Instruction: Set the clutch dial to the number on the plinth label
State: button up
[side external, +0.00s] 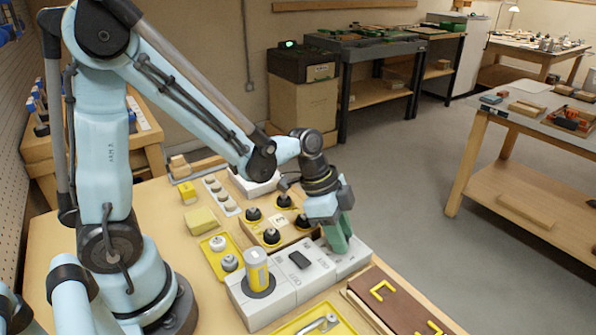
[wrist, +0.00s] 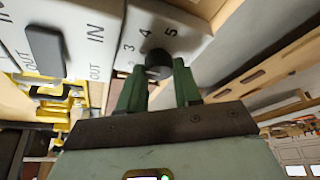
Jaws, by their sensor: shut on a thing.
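The clutch dial, a dark round knob (wrist: 158,60), sits on a white panel (wrist: 190,28) printed with numbers; 3, 4 and 5 are readable in the wrist view. My gripper (wrist: 157,80) has its green fingers closed on either side of the dial. In the side view my gripper (side external: 340,245) reaches down onto the right end of the white housing (side external: 352,261), and its fingers hide the dial. The dial's pointer mark is not visible. A wooden plinth (side external: 290,236) with several black knobs carries a small pale label (side external: 281,222); its number is too small to read.
Left of the dial is a black switch (wrist: 45,50) marked IN and OUT. A yellow-and-white cylinder (side external: 257,268) stands on the housing's left part. A yellow tray (side external: 213,246) holds pale knobs. A brown board (side external: 395,300) lies close to the housing's front right.

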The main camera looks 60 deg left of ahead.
jog(key=shift+s, duration=0.1)
jog(key=o, duration=1)
jog(key=shift+o, duration=0.2)
jog(key=v, duration=1.2)
jog(key=s+a+n+t+y, duration=0.1)
jog(key=n, duration=0.2)
jog(key=s+n+t+y, duration=0.1)
jog(key=n+t, duration=0.1)
jog(key=n, duration=0.2)
jog(key=s+a+f+n+t+y, duration=0.1)
jog(key=n, duration=0.3)
jog(key=shift+s+a+t+y, duration=0.3)
jog(key=shift+s+y, duration=0.05)
jog(key=shift+y, duration=0.05)
